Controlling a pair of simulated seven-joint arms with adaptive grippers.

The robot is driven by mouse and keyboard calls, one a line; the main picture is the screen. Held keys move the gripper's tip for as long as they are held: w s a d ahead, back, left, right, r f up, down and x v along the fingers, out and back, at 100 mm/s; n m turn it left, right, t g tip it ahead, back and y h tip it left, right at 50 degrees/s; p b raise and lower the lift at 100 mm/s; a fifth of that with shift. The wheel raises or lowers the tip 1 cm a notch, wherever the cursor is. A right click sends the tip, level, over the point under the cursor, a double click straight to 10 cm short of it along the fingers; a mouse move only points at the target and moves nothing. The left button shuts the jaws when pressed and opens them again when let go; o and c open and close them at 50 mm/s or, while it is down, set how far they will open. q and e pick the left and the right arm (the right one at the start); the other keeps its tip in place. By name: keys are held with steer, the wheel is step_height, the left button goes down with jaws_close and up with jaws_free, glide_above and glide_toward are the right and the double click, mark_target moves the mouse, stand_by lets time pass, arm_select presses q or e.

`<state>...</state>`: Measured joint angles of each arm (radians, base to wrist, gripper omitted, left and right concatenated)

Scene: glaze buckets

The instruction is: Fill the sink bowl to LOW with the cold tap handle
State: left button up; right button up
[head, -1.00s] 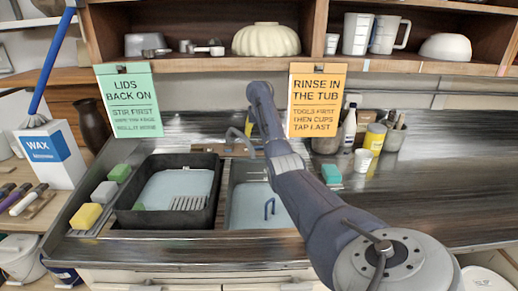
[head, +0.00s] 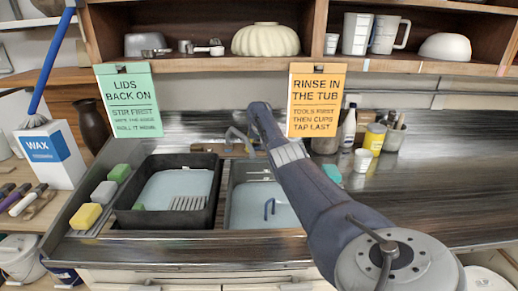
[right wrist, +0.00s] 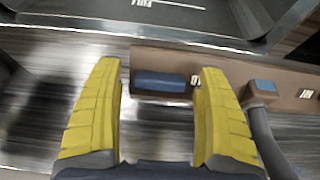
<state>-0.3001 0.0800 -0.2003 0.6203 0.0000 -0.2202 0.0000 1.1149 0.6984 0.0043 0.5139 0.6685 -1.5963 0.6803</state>
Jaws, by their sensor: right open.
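The sink bowl (head: 258,212), at the right of the double sink, has pale liquid in its bottom and a small dark blue looped shape in it. A curved grey spout (head: 236,133) rises behind it. In the right wrist view a blue bar-shaped handle (right wrist: 160,82), seemingly the cold tap handle, lies on a brown strip (right wrist: 180,62). My right gripper (right wrist: 160,66) is open, its yellow fingers on either side of this handle, with visible gaps. My left gripper is not in view.
A blue-topped piece with a grey curved stem (right wrist: 262,88) is close to the right finger. A dark tub (head: 128,215) fills the left sink. Sponges (head: 88,215) line the left edge. Bottles and cups (head: 364,160) stand behind my arm. The right counter is clear.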

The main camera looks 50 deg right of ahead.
steer(key=shift+c, duration=0.4)
steer(key=shift+f, duration=0.1)
steer(key=c, duration=1.1)
steer(key=shift+c, duration=1.2)
steer(key=shift+f, duration=0.1)
